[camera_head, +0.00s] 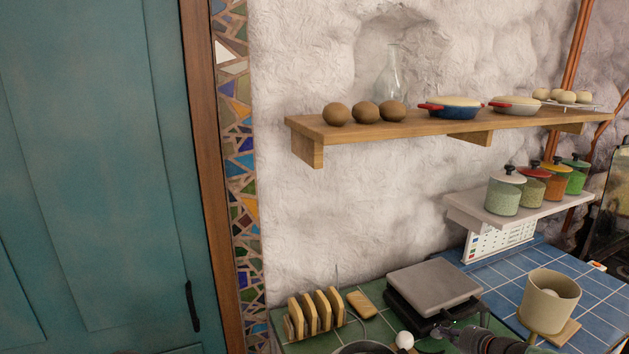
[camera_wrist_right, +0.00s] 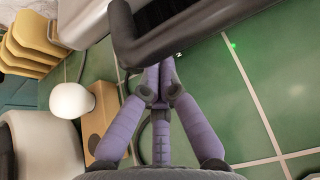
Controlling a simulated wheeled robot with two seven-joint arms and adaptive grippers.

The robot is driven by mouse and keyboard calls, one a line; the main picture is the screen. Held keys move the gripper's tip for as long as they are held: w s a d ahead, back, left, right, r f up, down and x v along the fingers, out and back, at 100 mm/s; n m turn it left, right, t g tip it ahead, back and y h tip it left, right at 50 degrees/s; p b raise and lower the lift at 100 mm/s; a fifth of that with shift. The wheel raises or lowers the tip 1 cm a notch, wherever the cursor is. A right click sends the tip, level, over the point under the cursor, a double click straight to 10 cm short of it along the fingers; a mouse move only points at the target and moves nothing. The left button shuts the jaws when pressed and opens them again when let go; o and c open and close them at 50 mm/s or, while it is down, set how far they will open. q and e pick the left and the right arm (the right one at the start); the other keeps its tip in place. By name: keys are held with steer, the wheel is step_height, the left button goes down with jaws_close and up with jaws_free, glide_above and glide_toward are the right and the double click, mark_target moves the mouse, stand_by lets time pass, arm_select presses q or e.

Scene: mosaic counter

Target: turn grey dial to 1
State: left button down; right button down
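A press-like appliance with a grey lid (camera_head: 435,285) and a black base stands on the green tiles. Its dark edge (camera_wrist_right: 195,38) crosses the top of the right wrist view, with a small "2" mark below it. I cannot make out the grey dial; the fingers cover the area beside the mark. My right gripper (camera_wrist_right: 160,78) has purple fingers with tips drawn close together at the appliance's front. I cannot tell whether they hold anything. In the head view, my right arm (camera_head: 485,340) reaches in at the bottom. My left gripper is not in view.
A toast rack (camera_head: 315,312), a wooden block (camera_head: 361,304) and a white round knob (camera_head: 404,340) are left of the appliance. A small shelf (camera_head: 520,212) holds several jars. Green tiles (camera_wrist_right: 215,85) right of the fingers are clear.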

steer(key=shift+a+f, duration=0.15)
steer(key=shift+f, duration=0.2)
stand_by(0.6)
steer(key=shift+s+a+b, duration=0.25)
steer(key=shift+a+b, duration=0.1)
steer(key=shift+r, duration=0.2)
steer(key=shift+w+r+p, duration=0.1)
steer(key=shift+r+p, duration=0.2)
steer(key=shift+p, duration=0.1)
steer(key=shift+d, duration=0.15)
steer(key=shift+s+d+b, duration=0.1)
steer(key=shift+s+d, duration=0.25)
steer(key=shift+s, duration=0.5)
steer(key=shift+s+d+b, duration=0.15)
steer(key=shift+s+d, duration=0.2)
steer(key=shift+s, duration=0.55)
steer(key=shift+s+d+b, duration=0.1)
steer(key=shift+s+d, duration=0.25)
steer(key=shift+s, duration=0.65)
steer(key=shift+r, duration=0.15)
